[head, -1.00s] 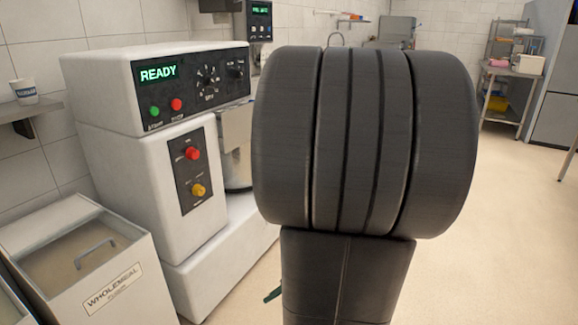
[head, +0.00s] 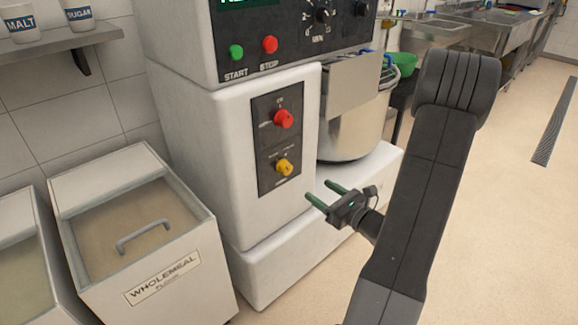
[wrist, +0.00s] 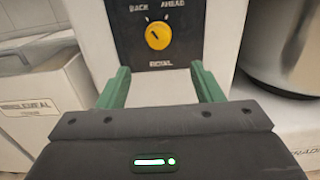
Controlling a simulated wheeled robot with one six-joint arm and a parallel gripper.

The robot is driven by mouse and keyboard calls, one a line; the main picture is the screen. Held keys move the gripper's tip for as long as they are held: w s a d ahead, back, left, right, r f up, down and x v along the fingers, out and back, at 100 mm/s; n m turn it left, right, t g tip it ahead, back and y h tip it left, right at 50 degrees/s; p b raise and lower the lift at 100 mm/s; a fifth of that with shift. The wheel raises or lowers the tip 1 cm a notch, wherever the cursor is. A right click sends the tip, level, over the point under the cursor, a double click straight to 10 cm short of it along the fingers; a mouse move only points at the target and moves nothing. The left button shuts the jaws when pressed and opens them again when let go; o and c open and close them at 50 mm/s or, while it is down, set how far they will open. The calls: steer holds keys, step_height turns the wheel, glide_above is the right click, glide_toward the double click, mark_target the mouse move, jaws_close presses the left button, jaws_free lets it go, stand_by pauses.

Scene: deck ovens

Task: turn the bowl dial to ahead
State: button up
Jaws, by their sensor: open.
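The yellow bowl dial (head: 285,167) is on the lower part of a dark panel (head: 264,140) on the white mixer's front. In the wrist view the dial (wrist: 158,35) sits below the words BACK and AHEAD; I cannot tell for sure where its pointer stands. My gripper (head: 318,191) is open and empty, its green fingers pointing at the panel, to the right of and below the dial in the head view. In the wrist view the fingertips (wrist: 160,72) lie below the dial, one on each side, apart from it.
A red dial (head: 284,118) sits above the yellow one. START (head: 236,52) and STOP (head: 269,45) buttons are higher up. A steel bowl (head: 352,135) stands behind on the right. A wholemeal flour bin (head: 185,285) stands at the left. The floor at the right is clear.

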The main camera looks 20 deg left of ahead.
mark_target(288, 170)
steer(key=b+x, duration=0.1)
steer(key=x, duration=1.2)
steer(key=shift+s+a, duration=0.1)
steer(key=shift+s, duration=0.1)
steer(key=c, duration=1)
